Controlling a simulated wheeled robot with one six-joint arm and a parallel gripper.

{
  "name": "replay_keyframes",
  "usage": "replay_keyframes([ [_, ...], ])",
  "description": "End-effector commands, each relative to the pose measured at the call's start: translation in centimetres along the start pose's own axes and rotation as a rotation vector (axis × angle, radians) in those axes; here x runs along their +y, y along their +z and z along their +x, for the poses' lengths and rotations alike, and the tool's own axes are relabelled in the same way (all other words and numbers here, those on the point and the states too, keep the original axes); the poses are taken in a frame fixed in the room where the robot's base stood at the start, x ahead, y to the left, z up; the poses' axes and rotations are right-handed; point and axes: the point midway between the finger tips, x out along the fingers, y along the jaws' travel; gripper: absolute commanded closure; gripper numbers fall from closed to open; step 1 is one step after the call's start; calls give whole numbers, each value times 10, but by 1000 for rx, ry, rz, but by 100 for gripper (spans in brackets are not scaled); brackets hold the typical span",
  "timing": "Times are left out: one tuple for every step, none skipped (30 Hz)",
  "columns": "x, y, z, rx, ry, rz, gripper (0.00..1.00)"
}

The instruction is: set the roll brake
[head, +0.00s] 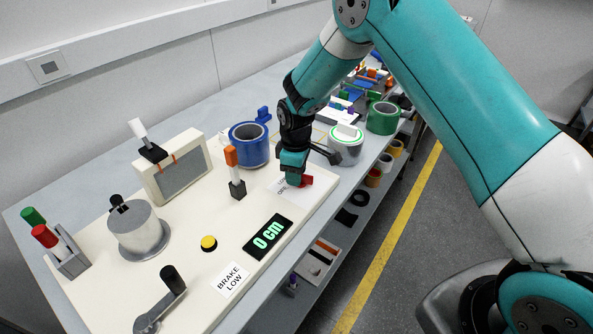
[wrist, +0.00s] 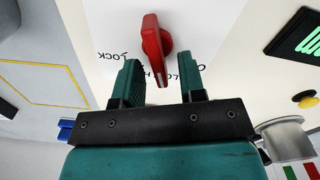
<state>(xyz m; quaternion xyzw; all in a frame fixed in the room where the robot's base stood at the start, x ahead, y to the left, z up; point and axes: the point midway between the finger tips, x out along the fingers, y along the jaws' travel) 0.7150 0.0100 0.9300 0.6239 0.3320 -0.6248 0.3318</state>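A red knob (wrist: 154,42) with a pointer handle stands on a white label (wrist: 112,35) reading LOCK, with other words partly hidden. My gripper (wrist: 160,62) is open, with its two teal fingers either side of the knob's pointer end. I cannot tell whether a finger touches it. In the head view my gripper (head: 293,170) is down at the panel's far right, and the red knob (head: 306,181) shows beside it.
The cream panel (head: 200,238) also carries a crank with a black handle (head: 172,280), a yellow button (head: 209,243), a grey drum (head: 139,229) and an orange-tipped lever (head: 234,168). Blue tape (head: 249,146) and a white-and-green roll (head: 345,146) stand near my gripper.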

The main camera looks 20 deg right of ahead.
Motion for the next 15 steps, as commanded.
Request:
replay_keyframes([
  [0,0,2,0,0,0,63],
  [0,0,4,1,1,0,63],
  [0,0,5,1,1,0,63],
  [0,0,5,1,1,0,63],
  [0,0,6,2,1,0,63],
  [0,0,6,2,1,0,63],
  [0,0,6,2,1,0,63],
  [0,0,6,2,1,0,63],
  [0,0,6,1,1,0,63],
  [0,0,6,1,1,0,63],
  [0,0,6,1,1,0,63],
  [0,0,6,1,1,0,72],
  [0,0,6,1,1,0,79],
  [0,0,6,1,1,0,86],
  [0,0,6,1,1,0,95],
])
